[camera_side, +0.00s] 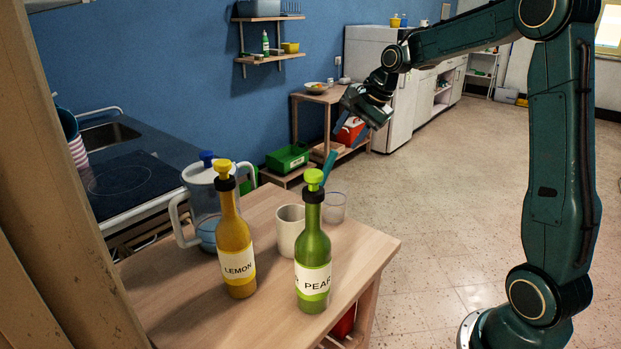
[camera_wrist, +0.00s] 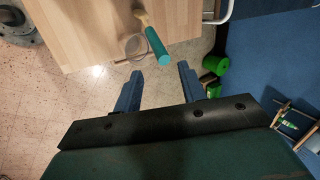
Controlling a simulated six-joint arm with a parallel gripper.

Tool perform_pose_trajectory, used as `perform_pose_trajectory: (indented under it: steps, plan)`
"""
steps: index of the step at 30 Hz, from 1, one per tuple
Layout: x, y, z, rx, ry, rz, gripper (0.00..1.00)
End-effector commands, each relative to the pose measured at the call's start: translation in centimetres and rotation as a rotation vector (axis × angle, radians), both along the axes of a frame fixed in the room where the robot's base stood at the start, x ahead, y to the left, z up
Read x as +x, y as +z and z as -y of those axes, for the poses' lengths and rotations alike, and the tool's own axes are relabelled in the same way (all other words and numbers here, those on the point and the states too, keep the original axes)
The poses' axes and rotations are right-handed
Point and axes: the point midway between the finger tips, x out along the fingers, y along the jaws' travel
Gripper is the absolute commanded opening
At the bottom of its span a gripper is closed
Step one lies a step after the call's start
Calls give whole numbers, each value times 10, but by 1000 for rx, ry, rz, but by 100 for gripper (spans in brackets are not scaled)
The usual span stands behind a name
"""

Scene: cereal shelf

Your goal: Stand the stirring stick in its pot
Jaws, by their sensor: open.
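The stirring stick has a teal handle (camera_wrist: 157,45) and a pale wooden part (camera_wrist: 142,19) in the wrist view. In the side view its teal handle (camera_side: 329,166) slants up behind the pear bottle's cap. Its lower end is hidden there, so I cannot tell whether it is inside the pale mug-like pot (camera_side: 289,232). That pot stands on the table, partly behind the pear bottle. My gripper (camera_wrist: 159,72) is open and empty, its fingertips just short of the handle's end in the wrist view. In the side view my gripper (camera_side: 368,122) is above and beyond the table.
A clear glass (camera_side: 335,208) stands next to the pot. The yellow lemon bottle (camera_side: 235,245), green pear bottle (camera_side: 313,250) and a clear jug (camera_side: 205,205) share the wooden table (camera_side: 365,258). A green crate (camera_side: 287,158) is behind. Open floor lies to the right.

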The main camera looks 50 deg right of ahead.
Motion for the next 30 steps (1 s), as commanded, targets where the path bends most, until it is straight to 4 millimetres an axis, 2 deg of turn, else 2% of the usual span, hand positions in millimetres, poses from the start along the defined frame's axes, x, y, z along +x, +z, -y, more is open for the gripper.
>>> perform_pose_trajectory:
  steps: [8,21,30]
  plan:
    - [-9,26,2,-2,-2,3,41]
    - [-44,88,7,-3,-2,2,41]
    - [-57,111,8,0,-1,1,41]
